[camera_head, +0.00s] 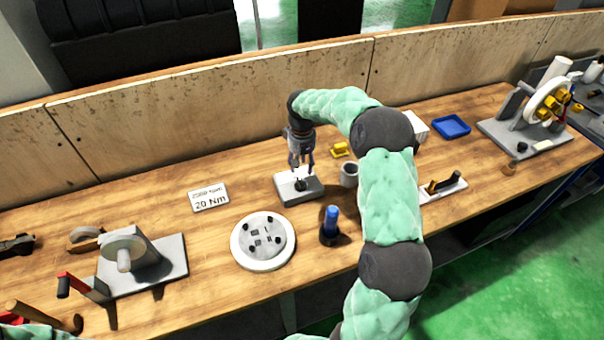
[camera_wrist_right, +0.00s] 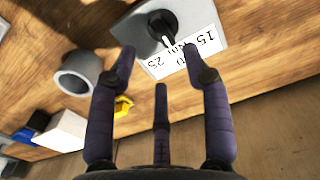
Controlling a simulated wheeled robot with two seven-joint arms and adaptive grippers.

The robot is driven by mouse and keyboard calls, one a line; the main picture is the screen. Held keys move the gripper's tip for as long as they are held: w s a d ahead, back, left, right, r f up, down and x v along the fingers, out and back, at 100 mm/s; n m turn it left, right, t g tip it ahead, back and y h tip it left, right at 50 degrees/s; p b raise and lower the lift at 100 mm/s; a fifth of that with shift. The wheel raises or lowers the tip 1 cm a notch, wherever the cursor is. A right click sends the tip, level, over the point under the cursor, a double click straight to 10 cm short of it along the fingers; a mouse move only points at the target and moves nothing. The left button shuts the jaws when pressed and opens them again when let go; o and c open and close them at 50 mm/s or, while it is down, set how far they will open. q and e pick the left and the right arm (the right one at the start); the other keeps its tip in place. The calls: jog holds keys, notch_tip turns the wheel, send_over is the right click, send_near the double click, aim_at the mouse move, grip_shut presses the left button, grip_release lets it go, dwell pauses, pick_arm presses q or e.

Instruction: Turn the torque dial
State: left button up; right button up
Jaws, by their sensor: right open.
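The torque dial is a black knob (camera_head: 300,184) on a grey box (camera_head: 312,194). In the right wrist view the black knob (camera_wrist_right: 163,27) sits on the box with a white label (camera_wrist_right: 186,56) whose numbers include 15 and 25. A white card (camera_head: 208,197) reading 20 Nm lies on the bench to the left. My right gripper (camera_head: 301,163) points down above the knob with its fingers spread and nothing between them. In the wrist view its fingers (camera_wrist_right: 160,65) reach toward the label, apart from the knob. My left gripper is not seen; only a bit of sleeve shows at lower left.
A round grey plate (camera_head: 264,241) with black knobs and a blue-topped tool (camera_head: 331,222) stand in front. A grey cup (camera_head: 349,174) and a yellow part (camera_head: 340,149) are close on the right. The wooden back panel (camera_head: 200,106) bounds the bench (camera_head: 180,217).

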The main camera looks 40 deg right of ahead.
jog(key=shift+r, duration=2.5)
